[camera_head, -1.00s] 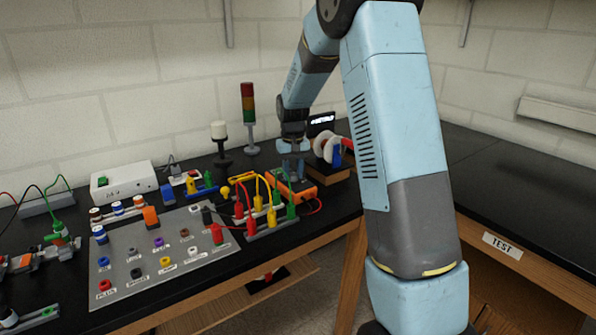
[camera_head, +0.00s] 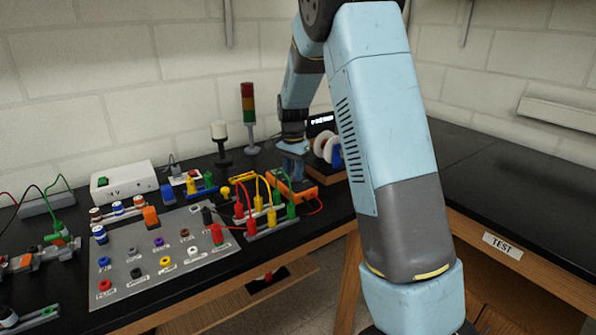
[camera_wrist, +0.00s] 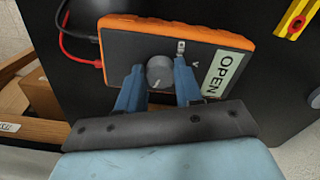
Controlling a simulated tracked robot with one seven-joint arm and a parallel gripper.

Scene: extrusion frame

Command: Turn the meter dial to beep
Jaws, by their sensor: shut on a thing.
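The meter (camera_head: 303,191) is an orange-edged box with a dark face on the black bench. In the wrist view the meter (camera_wrist: 185,45) carries a round grey dial (camera_wrist: 159,72) and a pale label reading OPEN (camera_wrist: 222,73). My gripper (camera_wrist: 158,75) is shut on the dial, one blue finger on each side. A light pointer mark shows near the dial's lower edge. In the head view my gripper (camera_head: 294,172) is over the meter, and the dial is hidden there.
Coloured plugs and leads (camera_head: 262,205) stand close left of the meter. A grey panel (camera_head: 165,255) with several coloured sockets lies farther left. White spools (camera_head: 332,151) and a small dark display (camera_head: 320,121) are behind. The right bench (camera_head: 525,185) is clear.

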